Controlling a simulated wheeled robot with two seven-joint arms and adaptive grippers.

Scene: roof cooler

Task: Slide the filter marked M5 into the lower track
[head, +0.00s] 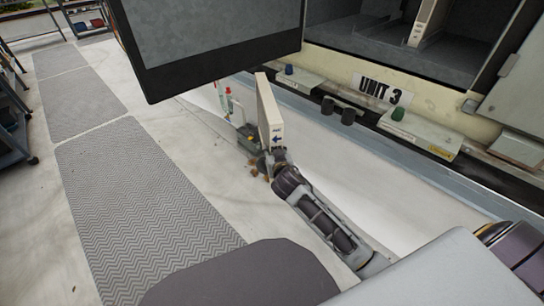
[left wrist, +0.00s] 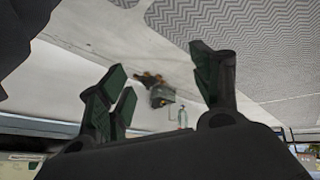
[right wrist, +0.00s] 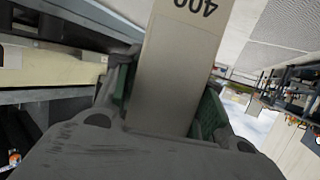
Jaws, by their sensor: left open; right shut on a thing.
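My right gripper (head: 270,160) is shut on a tall cream filter (head: 268,110) and holds it upright, away from the cooler front. The filter has a white label with a blue arrow; its small lettering is too small to read. In the right wrist view the filter (right wrist: 183,70) stands between both fingers (right wrist: 165,105) and shows an upside-down "400". Another cream filter (head: 429,20) stands inside the open cooler bay (head: 375,38). I cannot make out the lower track. My left gripper (left wrist: 165,90) is open and empty in the left wrist view; it does not show in the head view.
A large grey panel with a black edge (head: 215,75) hangs at the upper middle. Grey mats (head: 150,200) cover floor at left.

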